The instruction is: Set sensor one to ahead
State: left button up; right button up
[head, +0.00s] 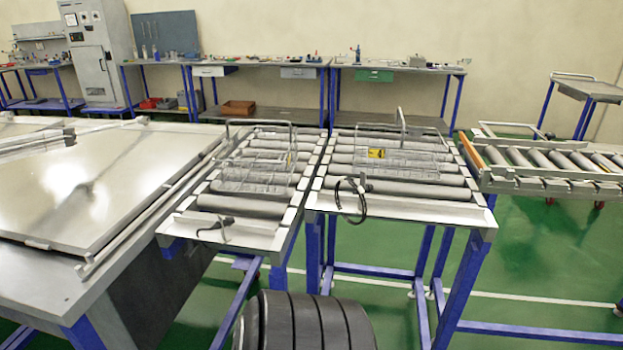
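Two small cabled fittings that look like sensors sit at the near ends of two roller conveyors. One dark fitting with a cable (213,228) is on the near plate of the left conveyor (237,232). The other, with a looped black cable (351,200), is at the near end of the right conveyor (400,208). No label shows which is sensor one, and their facing is too small to tell. Neither of my grippers is in view.
Wire baskets (255,172) and (385,162) stand on the conveyor rollers. A large metal table with a flat lid (90,185) fills the left. Another roller conveyor (545,165) is at the right. Workbenches (400,68) line the back wall. Green floor is open at the lower right.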

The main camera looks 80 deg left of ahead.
aim_at(364, 188)
jog(key=u, duration=2.3)
